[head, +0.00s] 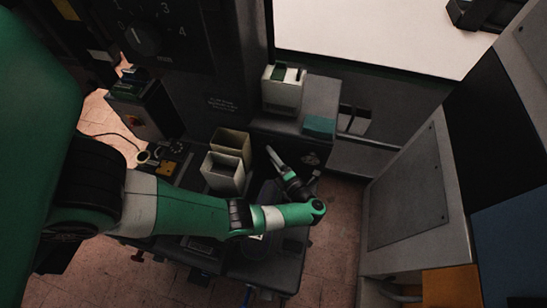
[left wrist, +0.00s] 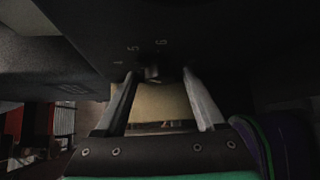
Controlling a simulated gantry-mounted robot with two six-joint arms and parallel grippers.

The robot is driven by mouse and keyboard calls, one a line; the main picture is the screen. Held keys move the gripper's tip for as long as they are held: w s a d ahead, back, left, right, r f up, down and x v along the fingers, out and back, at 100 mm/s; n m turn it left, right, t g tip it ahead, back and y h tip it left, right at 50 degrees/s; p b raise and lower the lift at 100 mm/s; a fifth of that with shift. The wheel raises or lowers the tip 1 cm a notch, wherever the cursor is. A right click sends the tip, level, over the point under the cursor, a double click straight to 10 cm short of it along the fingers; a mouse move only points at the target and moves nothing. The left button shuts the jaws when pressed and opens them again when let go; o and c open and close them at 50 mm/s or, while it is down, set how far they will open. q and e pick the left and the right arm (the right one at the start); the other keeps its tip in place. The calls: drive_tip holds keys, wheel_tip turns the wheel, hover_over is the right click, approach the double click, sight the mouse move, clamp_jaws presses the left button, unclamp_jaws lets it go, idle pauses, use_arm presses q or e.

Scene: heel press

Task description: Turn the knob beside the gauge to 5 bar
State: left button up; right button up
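In the left wrist view a small dark knob (left wrist: 152,72) sits on a dark panel under the printed numbers 4, 5 and 6. My left gripper (left wrist: 158,74) is open, with its two fingertips to either side of the knob and visible gaps between. The knob's pointer is too dark to read. In the head view my left gripper (head: 276,160) points up and left, just right of two open bins, and the knob there is hidden. I cannot make out the gauge in either view. My right gripper is in neither view.
A different, larger dial (head: 148,40) marked 1 to 4 is on the dark panel at upper left. Two open bins (head: 222,172) stand close left of the gripper. A white box (head: 283,88) stands on a grey ledge behind. A grey cabinet (head: 410,190) is at right.

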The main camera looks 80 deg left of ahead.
use_arm(q)
drive_tip(key=shift+d, duration=0.1)
drive_tip(key=v, duration=1.1)
drive_tip(key=shift+d+b, duration=0.2)
drive_tip(key=shift+b, duration=0.25)
drive_tip(key=shift+a+r, duration=0.1)
drive_tip(key=shift+r, duration=0.1)
